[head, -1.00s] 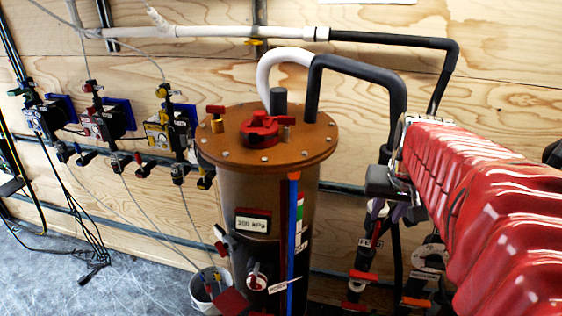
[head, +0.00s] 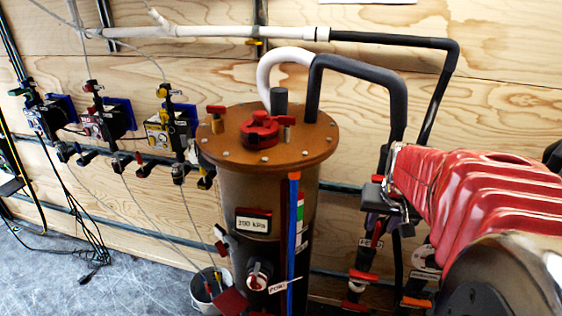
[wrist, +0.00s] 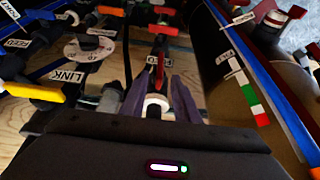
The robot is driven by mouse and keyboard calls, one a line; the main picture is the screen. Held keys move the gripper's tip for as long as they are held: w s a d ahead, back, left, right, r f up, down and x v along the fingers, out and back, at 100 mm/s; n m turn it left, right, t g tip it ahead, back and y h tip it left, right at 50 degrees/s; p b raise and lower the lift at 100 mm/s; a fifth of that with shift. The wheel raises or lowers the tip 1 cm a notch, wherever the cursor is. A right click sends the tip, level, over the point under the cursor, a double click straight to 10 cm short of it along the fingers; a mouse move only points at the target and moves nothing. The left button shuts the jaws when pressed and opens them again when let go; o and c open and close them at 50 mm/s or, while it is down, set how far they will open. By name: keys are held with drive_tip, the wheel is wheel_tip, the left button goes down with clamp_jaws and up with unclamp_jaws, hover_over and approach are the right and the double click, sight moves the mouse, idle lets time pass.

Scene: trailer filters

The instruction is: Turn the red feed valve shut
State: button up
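In the wrist view, a red lever (wrist: 160,70) on a dark valve stands ahead of the fingertips, close to the gap between them. A small white tag sits just above it, its writing too small to read surely, so I cannot confirm it is the feed valve. My gripper (wrist: 160,84) is open, with two purple-grey fingers on either side of a round white part. I cannot tell whether either finger touches the lever. In the head view, a red lever (head: 377,236) shows on the pipework just under my gripper, which is partly hidden by my arm.
A brown filter tank (head: 240,190) stands left of the pipework, with a red knob (head: 260,128) on its lid. In the wrist view, a yellow handle (wrist: 36,91) and LINK label (wrist: 67,77) are at left. Lower red handles (head: 362,276) sit near the tank.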

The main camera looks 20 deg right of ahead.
sight(378, 230)
drive_tip(key=shift+x, duration=3.4)
clamp_jaws()
